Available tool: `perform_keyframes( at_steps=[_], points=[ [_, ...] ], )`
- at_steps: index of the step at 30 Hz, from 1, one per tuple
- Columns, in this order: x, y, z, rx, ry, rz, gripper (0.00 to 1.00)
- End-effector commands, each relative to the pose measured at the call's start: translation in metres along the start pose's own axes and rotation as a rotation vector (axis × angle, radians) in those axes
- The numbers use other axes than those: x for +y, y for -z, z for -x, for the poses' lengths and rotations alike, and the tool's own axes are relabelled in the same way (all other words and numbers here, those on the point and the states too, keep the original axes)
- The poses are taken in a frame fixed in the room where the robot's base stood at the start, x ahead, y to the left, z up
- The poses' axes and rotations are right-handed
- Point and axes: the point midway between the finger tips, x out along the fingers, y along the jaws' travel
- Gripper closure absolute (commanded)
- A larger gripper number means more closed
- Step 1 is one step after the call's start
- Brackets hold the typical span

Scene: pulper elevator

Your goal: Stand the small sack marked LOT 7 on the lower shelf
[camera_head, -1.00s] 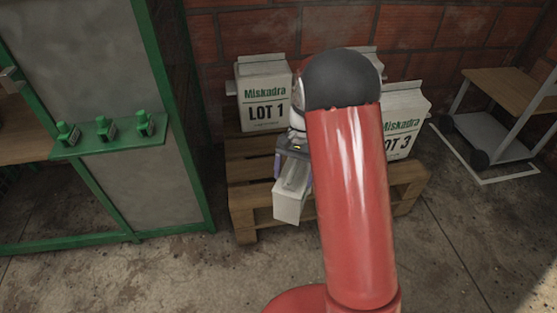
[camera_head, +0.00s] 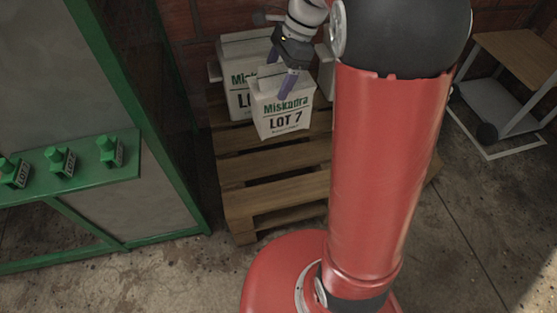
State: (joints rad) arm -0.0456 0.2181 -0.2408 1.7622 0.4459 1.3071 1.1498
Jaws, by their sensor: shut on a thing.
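A small white sack marked Miskadra LOT 7 (camera_head: 284,116) is near the top middle of the head view, about upright, its printed face toward the camera. My gripper (camera_head: 280,72) is shut on its top. The sack is in front of a bigger white sack (camera_head: 234,90) and covers part of its print. I cannot tell whether LOT 7 hangs above the pallet or touches it. The cart (camera_head: 507,95) at the right has a wooden top and a grey lower deck. I cannot tell which surface is the lower shelf.
The wooden pallet (camera_head: 265,196) has bare slats in front of the sacks. My red arm hides its right side and another sack. A green frame (camera_head: 105,80) with a ledge of small green-capped items (camera_head: 62,163) stands at the left. Concrete floor (camera_head: 180,285) is open in front.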

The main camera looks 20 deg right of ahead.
Motion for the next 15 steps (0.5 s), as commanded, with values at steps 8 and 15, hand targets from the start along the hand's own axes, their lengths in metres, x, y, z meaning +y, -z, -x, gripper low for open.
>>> perform_keyframes(
  at_steps=[8,15],
  points=[
    [0.000,0.001,-0.002,0.000,0.000,0.002,0.94],
    [0.000,0.018,-0.044,-0.001,-0.004,-0.001,0.94]
  ],
)
